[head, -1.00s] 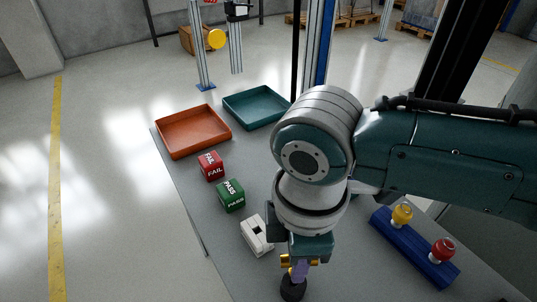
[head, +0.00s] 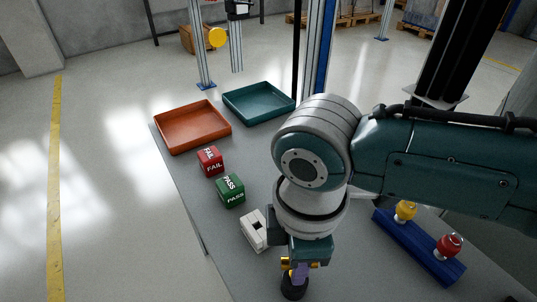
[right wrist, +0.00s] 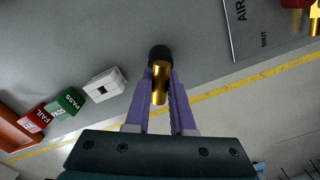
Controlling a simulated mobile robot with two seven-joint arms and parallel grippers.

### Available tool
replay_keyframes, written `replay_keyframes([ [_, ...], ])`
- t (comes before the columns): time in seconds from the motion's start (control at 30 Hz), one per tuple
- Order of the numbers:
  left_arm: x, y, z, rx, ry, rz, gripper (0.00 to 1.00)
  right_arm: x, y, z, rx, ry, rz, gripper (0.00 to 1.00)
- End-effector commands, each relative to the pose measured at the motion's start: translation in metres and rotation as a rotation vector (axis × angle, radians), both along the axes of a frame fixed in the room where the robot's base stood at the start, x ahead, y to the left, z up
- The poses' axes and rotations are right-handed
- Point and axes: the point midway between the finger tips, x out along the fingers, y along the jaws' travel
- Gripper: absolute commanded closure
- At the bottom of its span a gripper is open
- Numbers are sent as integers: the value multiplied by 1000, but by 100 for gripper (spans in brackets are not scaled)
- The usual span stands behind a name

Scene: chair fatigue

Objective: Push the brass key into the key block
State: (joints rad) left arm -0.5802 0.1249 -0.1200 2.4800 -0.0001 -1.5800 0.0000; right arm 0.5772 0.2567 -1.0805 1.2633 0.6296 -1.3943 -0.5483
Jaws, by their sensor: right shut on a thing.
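The brass key (right wrist: 160,82) is a gold cylinder between the purple fingers of my right gripper (right wrist: 161,90), which is shut on it. In the head view my right gripper (head: 300,272) points down near the bottom edge, with bits of brass showing beside the fingers. A round black piece (head: 293,286) is right under the fingertips; I cannot tell whether the key still sits in it. The key block (head: 254,231), white with a dark slot, stands on the table left of the gripper. It also shows in the right wrist view (right wrist: 104,87). My left gripper is not in view.
A green PASS cube (head: 231,191) and a red FAIL cube (head: 210,161) stand behind the block. An orange tray (head: 192,146) and a teal tray (head: 262,118) are farther back. A blue base (head: 420,248) with yellow and red knobs lies to the right.

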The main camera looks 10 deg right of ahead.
Motion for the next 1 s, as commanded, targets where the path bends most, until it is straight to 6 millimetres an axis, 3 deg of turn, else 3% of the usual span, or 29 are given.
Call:
replay_keyframes([
  [0.7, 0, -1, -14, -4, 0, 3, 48, 0, 1, -19, 1, 0, 0, 100],
  [0.73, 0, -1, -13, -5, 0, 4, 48, 0, 1, -18, 1, 0, 0, 75],
  [1.0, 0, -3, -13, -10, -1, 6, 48, 0, 0, -17, 1, 0, 0, 44],
])
